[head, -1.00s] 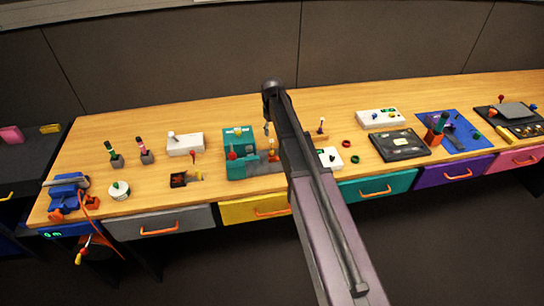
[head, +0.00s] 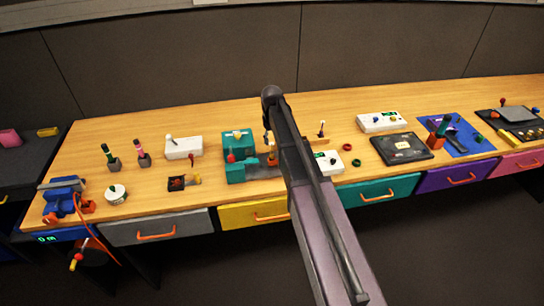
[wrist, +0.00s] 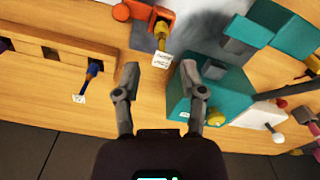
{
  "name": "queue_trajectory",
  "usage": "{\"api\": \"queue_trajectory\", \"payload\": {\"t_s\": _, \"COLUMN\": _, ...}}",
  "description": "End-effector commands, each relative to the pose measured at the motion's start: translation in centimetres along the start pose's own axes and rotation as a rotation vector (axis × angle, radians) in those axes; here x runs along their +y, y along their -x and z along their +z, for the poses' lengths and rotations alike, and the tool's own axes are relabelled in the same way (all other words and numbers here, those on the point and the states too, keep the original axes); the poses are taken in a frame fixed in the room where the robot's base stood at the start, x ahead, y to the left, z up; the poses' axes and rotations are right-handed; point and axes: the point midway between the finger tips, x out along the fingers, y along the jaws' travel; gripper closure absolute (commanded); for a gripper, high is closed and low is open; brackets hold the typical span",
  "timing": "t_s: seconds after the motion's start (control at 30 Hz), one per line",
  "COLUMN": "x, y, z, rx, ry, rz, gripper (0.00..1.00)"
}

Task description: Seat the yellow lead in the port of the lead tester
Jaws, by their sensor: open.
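The yellow lead (wrist: 161,32) shows at the top of the wrist view, at an orange block (wrist: 150,13) on a grey plate, with a small white tag on it. The orange block also shows in the head view (head: 273,158). My gripper (wrist: 160,72) is open and empty, its fingers apart below the lead and its tag, not touching them. A teal unit (head: 237,144) stands beside the plate; it also shows in the wrist view (wrist: 206,88). I cannot tell for certain which unit is the lead tester, and its port is not clear. My arm hides the gripper in the head view.
A wooden rack (wrist: 62,38) holds a blue lead (wrist: 93,70) with a tag, left of my gripper. A white box (head: 328,161) sits close to my arm. Another white box (head: 381,121) and a black panel (head: 402,148) lie further right. Bare bench shows between.

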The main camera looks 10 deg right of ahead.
Motion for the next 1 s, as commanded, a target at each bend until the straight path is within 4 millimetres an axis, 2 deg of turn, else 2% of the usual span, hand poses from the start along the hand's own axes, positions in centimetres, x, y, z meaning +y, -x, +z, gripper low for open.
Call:
{"api": "queue_trajectory", "payload": {"t_s": 0.6, "x": -0.1, "y": -4.6, "z": 0.4, "rx": 0.0, "ry": -0.001, "rz": 0.0, "gripper": 0.47}}
{"api": "queue_trajectory", "payload": {"t_s": 1.0, "x": -0.1, "y": -4.9, "z": 0.4, "rx": 0.0, "ry": -0.001, "rz": 0.0, "gripper": 0.47}}
